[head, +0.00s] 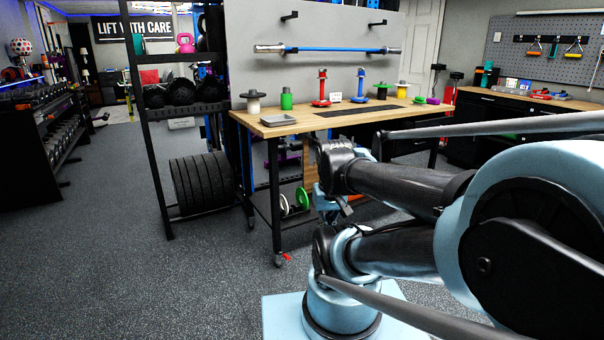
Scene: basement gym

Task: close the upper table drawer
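The wooden-topped table (245,117) stands ahead at the centre on dark legs with casters. Under its top, a strip of brown wood panel (307,172) shows left of my arm. It may be part of the drawer unit, but my arm covers most of that area. I cannot make out the upper drawer or how far it is open. My gripper (335,212) is small and partly hidden beyond my arm links, low in front of the table's underside. I cannot see its fingers clearly or whether it touches anything.
Dark cabinets (480,128) stand right.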

